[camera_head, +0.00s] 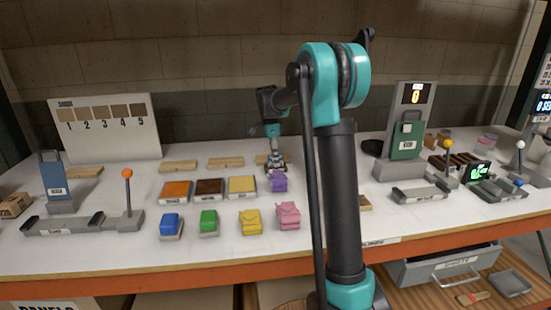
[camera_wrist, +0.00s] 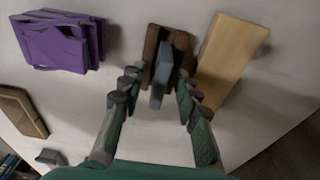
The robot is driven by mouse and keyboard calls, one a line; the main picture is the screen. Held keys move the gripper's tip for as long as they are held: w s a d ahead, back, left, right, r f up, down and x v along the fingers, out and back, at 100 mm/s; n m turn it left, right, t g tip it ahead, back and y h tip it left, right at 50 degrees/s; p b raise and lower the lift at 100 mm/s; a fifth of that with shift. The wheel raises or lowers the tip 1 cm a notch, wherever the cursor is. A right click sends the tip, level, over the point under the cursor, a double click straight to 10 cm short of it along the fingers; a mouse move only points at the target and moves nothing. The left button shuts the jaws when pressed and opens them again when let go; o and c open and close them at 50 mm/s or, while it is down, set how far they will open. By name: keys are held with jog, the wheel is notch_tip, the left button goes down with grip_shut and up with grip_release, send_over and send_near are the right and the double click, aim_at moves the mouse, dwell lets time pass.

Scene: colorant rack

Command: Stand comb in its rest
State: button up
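In the wrist view a narrow blue-grey piece (camera_wrist: 161,75), which looks like the comb, stands at a dark brown wooden block (camera_wrist: 151,48), which may be its rest. Whether it is fully seated in the block cannot be told. My gripper (camera_wrist: 158,78) has its fingers apart, one on each side of the blue-grey piece. In the head view my gripper (camera_head: 271,146) points down at the back middle of the table, and the comb is too small to make out there.
A pale wooden block (camera_wrist: 232,55) lies close to the right of my fingers. A purple stack (camera_wrist: 62,42) stands to the left; it also shows in the head view (camera_head: 279,181).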

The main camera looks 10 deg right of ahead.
notch_tip(320, 180, up, 12)
jog(key=a, duration=0.1)
jog(key=shift+a, duration=0.25)
dwell(0.6)
